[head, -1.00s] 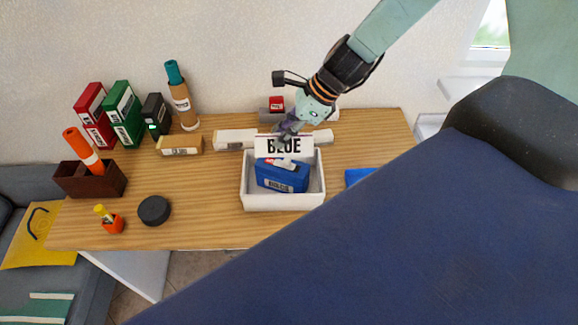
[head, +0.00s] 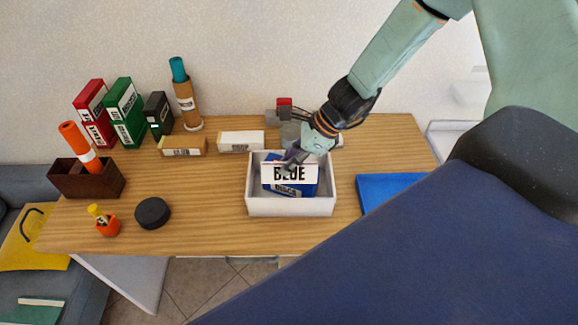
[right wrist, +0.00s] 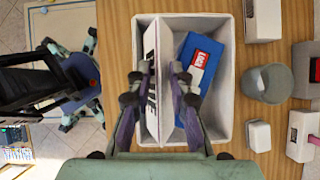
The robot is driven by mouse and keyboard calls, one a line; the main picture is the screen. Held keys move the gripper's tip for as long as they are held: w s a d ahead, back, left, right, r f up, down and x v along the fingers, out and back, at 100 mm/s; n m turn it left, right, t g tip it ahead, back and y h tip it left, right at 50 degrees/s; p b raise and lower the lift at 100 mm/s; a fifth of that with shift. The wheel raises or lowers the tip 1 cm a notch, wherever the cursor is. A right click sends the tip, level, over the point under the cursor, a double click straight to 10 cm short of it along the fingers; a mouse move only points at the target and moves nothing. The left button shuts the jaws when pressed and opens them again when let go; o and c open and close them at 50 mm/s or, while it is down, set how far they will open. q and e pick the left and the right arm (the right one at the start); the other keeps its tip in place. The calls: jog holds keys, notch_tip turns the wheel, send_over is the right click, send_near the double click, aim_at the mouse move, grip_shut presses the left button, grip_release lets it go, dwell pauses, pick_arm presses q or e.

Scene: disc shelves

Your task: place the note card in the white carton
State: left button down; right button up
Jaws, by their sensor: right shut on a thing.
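The white carton (head: 290,207) is an open box on the wooden table, and it also shows in the right wrist view (right wrist: 226,24). A blue box (right wrist: 196,66) with a red and white label lies inside it. My right gripper (head: 291,160) is shut on the white note card (head: 290,173), which reads "BLUE". In the right wrist view the card (right wrist: 150,62) stands nearly edge-on between the fingers, within the carton's outline, beside the blue box. In the head view it hides part of the blue box. I cannot tell whether the card touches the carton floor. My left gripper is not in view.
A blue flat item (head: 385,190) lies right of the carton. Small labelled boxes (head: 241,141) and a grey cup (right wrist: 268,83) stand behind it. Bare table lies left of the carton.

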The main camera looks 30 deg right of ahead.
jog(key=shift+s+d, duration=0.2)
jog(key=shift+s, duration=0.05)
jog(key=shift+w+a+f+b, duration=0.15)
jog(key=shift+w+f+b, duration=0.05)
jog(key=shift+f+b, duration=0.4)
jog(key=o, duration=0.5)
jog(key=shift+s, duration=0.15)
jog(key=shift+o, duration=1.4)
